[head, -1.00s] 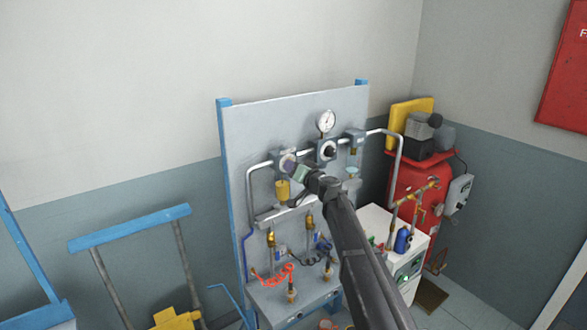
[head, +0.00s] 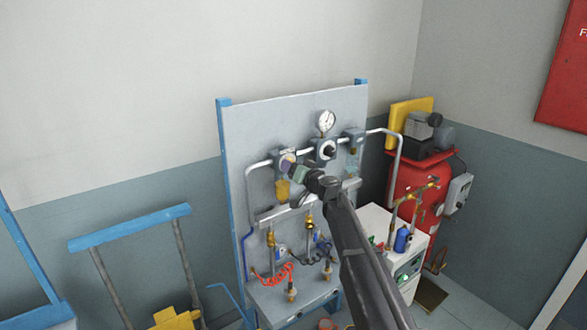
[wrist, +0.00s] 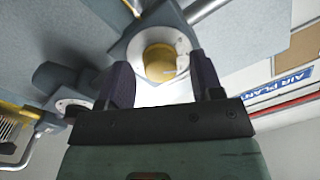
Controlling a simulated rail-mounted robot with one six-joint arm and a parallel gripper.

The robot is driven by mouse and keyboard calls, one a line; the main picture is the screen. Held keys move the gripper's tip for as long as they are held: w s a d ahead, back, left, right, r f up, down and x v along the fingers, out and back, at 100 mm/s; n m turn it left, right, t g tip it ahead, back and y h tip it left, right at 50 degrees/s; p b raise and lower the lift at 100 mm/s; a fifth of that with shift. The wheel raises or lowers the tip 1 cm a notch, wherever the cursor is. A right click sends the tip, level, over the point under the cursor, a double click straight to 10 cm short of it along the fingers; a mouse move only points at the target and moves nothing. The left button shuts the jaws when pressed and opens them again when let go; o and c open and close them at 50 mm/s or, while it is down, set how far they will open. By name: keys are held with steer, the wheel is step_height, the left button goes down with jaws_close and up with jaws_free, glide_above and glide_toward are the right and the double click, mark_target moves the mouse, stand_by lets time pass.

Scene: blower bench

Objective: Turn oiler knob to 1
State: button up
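The oiler is the left unit on the upright grey panel, with an amber bowl (head: 283,189) below it. In the wrist view its yellow knob (wrist: 160,62) stands out from a pale round dial face with a small mark. My gripper (head: 289,162) is at the front of this unit. In the wrist view my gripper (wrist: 164,72) has its dark fingers apart, one on each side of the knob. A gap shows between the knob and each finger. The knob's scale numbers cannot be read, and in the head view my gripper mostly hides the knob.
A regulator with a black knob (head: 328,150) and a round gauge (head: 326,122) are just right of the oiler. Pipes, brass valves and a red coiled hose (head: 272,276) are below. A red tank (head: 408,182) stands to the right.

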steer(key=shift+s+d, duration=0.1)
steer(key=v, duration=1)
steer(key=shift+s+d, duration=0.2)
steer(key=s+d+f+g+h+b, duration=0.2)
steer(key=s+f+g+h+b, duration=0.15)
steer(key=s+f+g, duration=0.9)
steer(key=s+d+f+m+h+b, duration=0.1)
steer(key=s+d+f+h+b, duration=0.3)
steer(key=s+d+f, duration=0.4)
steer(key=s+d+f+m+h+b, duration=0.2)
steer(key=s+d+f+h+b, duration=0.3)
steer(key=s, duration=1)
steer(key=d+f+g+b, duration=0.1)
steer(key=d+f, duration=0.2)
steer(key=f, duration=0.2)
steer(key=shift+s+d, duration=0.2)
steer(key=shift+s, duration=0.1)
